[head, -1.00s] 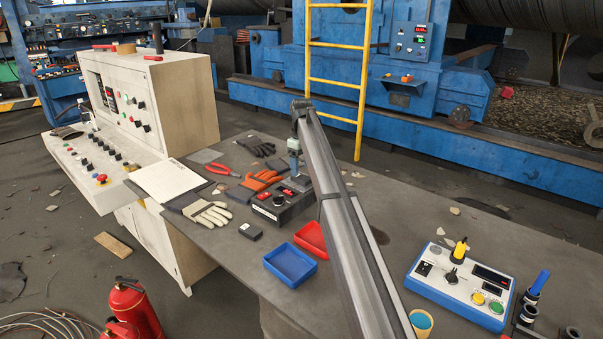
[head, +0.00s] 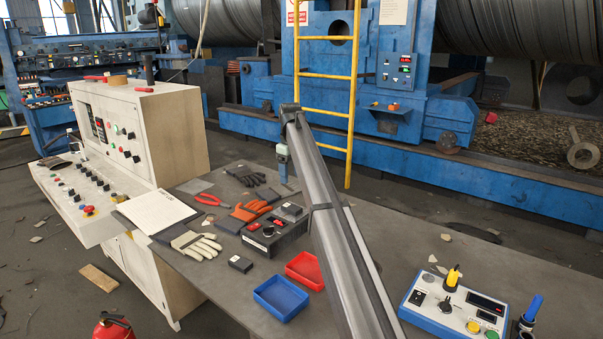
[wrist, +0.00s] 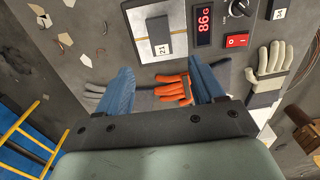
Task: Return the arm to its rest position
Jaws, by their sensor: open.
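My gripper (head: 283,180) hangs above the workbench, behind the black scale box (head: 262,238) and clear of it. In the wrist view its two blue fingers (wrist: 160,85) are spread, with nothing held between them. A dark block labelled 21 (wrist: 159,38) sits on the scale's pale plate (wrist: 180,24), apart from the fingers. The scale's red display (wrist: 204,25) appears to read 86 g. My arm reaches up from the lower right in the head view and hides part of the bench.
An orange glove (head: 252,210) and a pale glove (head: 196,245) lie left of the scale. A blue tray (head: 281,297) and red tray (head: 305,270) stand in front. A control box (head: 455,310) is at right. A yellow ladder (head: 325,75) stands behind the bench.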

